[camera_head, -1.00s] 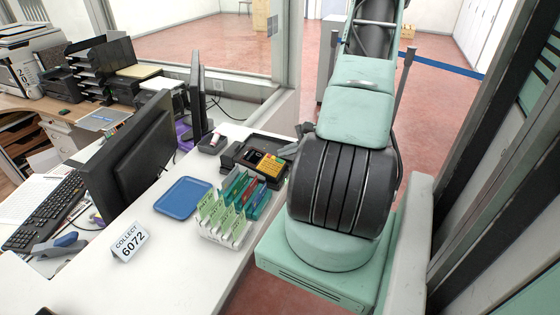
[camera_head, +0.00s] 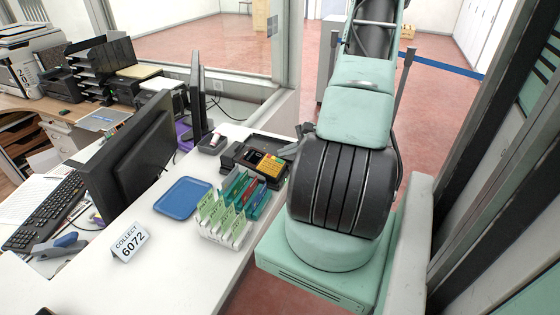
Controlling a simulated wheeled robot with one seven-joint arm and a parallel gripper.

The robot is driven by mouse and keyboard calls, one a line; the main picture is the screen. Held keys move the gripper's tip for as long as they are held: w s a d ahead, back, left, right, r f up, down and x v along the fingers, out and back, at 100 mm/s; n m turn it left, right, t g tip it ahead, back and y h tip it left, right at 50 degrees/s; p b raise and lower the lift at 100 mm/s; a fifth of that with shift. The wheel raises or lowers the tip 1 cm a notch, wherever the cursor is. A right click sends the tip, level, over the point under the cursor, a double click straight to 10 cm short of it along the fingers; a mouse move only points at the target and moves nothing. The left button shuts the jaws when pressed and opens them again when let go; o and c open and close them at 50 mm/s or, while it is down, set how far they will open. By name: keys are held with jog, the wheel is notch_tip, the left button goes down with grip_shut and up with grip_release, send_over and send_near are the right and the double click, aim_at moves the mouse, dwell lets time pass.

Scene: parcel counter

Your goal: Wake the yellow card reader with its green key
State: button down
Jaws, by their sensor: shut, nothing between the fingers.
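My gripper (camera_head: 284,154) is at the reader's upper right side, partly hidden by my own arm. Its grey fingers are shut and empty, close to the reader's right end. I cannot tell whether they touch it.
A white rack (camera_head: 227,228) with green cards and coloured folders stands just in front of the reader. A blue tray (camera_head: 183,198), a "COLLECT 6072" sign (camera_head: 130,242) and a black monitor (camera_head: 135,160) are to the left.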

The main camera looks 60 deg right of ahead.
jog(key=shift+f, duration=0.1)
dwell(0.3)
jog(key=shift+w+f+b, duration=0.1)
jog(key=shift+f+b, duration=0.3)
jog(key=shift+b, duration=0.35)
jog(key=shift+f+b, duration=0.2)
jog(key=shift+b, duration=0.15)
dwell(0.3)
jog(key=shift+r, duration=0.7)
jog(key=shift+p, duration=0.3)
jog(key=r+p, duration=0.1)
jog(key=r, duration=0.1)
jog(key=s+r+p, duration=0.1)
jog(key=r, duration=0.2)
jog(key=shift+s+p, duration=0.15)
jog(key=shift+p, duration=0.2)
